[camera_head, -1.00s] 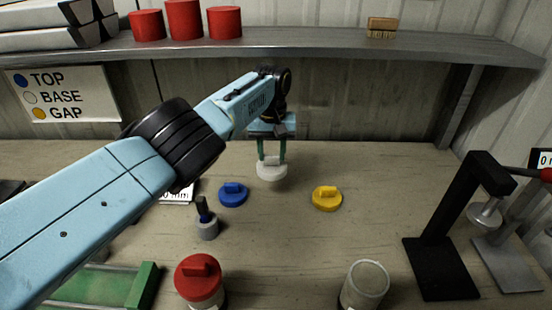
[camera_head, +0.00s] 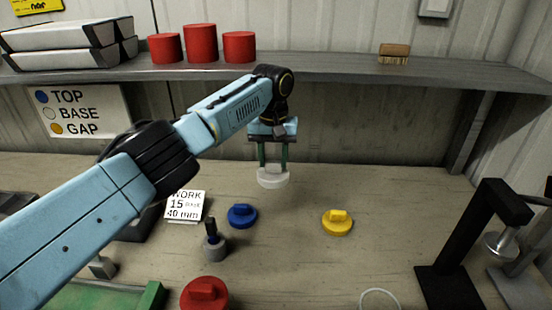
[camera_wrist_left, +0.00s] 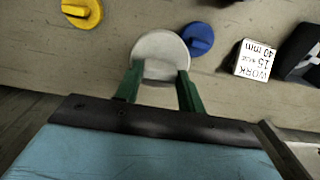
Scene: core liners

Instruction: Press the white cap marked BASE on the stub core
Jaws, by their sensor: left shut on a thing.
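The white cap (camera_head: 273,180) hangs from my left gripper (camera_head: 272,165), whose green fingers are shut on it. It is above the middle of the bench; in the left wrist view the white cap (camera_wrist_left: 160,50) shows as a round disc between the fingertips (camera_wrist_left: 158,80). A pale round rim (camera_head: 380,300) shows at the bottom edge of the head view; it is the top of a clear cylinder, mostly cut off. I cannot tell whether it is the stub core. My right gripper is not in view.
A blue cap (camera_head: 242,216), a yellow cap (camera_head: 337,223) and a grey pot with a dark handle (camera_head: 214,247) stand on the bench. A black stand (camera_head: 467,250) is at right. The wall sign (camera_head: 75,112) pairs white with BASE.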

